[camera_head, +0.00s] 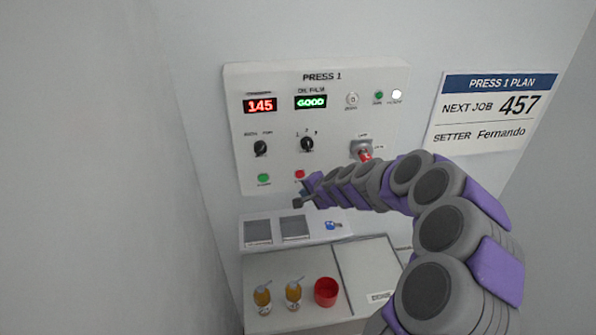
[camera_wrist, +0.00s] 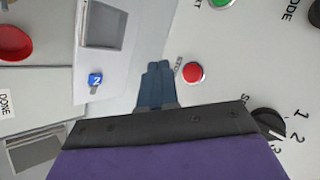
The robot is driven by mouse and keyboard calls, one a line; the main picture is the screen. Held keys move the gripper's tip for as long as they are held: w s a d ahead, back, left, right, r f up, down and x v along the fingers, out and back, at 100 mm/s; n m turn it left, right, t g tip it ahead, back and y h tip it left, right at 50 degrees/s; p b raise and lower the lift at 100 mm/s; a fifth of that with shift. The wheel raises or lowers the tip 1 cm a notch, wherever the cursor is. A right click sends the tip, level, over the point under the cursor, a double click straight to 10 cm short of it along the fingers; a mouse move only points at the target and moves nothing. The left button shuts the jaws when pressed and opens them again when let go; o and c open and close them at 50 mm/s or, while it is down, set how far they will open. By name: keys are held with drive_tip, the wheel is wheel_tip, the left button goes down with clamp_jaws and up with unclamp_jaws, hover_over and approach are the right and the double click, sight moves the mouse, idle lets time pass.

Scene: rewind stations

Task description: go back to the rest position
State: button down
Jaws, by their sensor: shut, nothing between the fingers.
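My gripper (camera_head: 305,199) is in front of the lower edge of the PRESS 1 panel (camera_head: 330,85), just below the red button (camera_head: 300,174). In the wrist view my gripper (camera_wrist: 158,68) has its two fingers together with nothing between them. The red button also shows in the wrist view (camera_wrist: 193,72), to the right of the fingertips. I cannot tell whether the fingers touch the panel. My arm reaches in from the lower right.
The panel has a green button (camera_head: 263,178), two knobs and a red-handled switch (camera_head: 365,153). Below is a ledge with two grey recesses (camera_head: 258,230) and a blue tag (camera_head: 333,225). A lower shelf holds two amber bottles (camera_head: 262,297) and a red cup (camera_head: 326,291). Walls stand both sides.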

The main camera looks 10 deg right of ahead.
drive_tip(key=s+a+f+n+g+y+b, duration=0.1)
drive_tip(key=s+a+n+g+b, duration=0.3)
drive_tip(key=s, duration=0.7)
drive_tip(key=s+a+n+g+y+b, duration=0.1)
drive_tip(key=s+a+n+b, duration=0.45)
drive_tip(key=s, duration=0.65)
drive_tip(key=s+d+f+g+h+b, duration=0.2)
drive_tip(key=s+d+f+b, duration=0.1)
drive_tip(key=s, duration=0.6)
drive_tip(key=s+d+f+n+g+h+b, duration=0.1)
drive_tip(key=s+d+f+g+h+b, duration=0.1)
drive_tip(key=s, duration=0.7)
drive_tip(key=s+d+f+g+h+b, duration=0.1)
drive_tip(key=s+d+f+b, duration=0.2)
drive_tip(key=s, duration=0.6)
drive_tip(key=shift+s+d+f+g+h+b, duration=0.35)
drive_tip(key=shift+d+f, duration=0.25)
drive_tip(key=shift+f, duration=0.35)
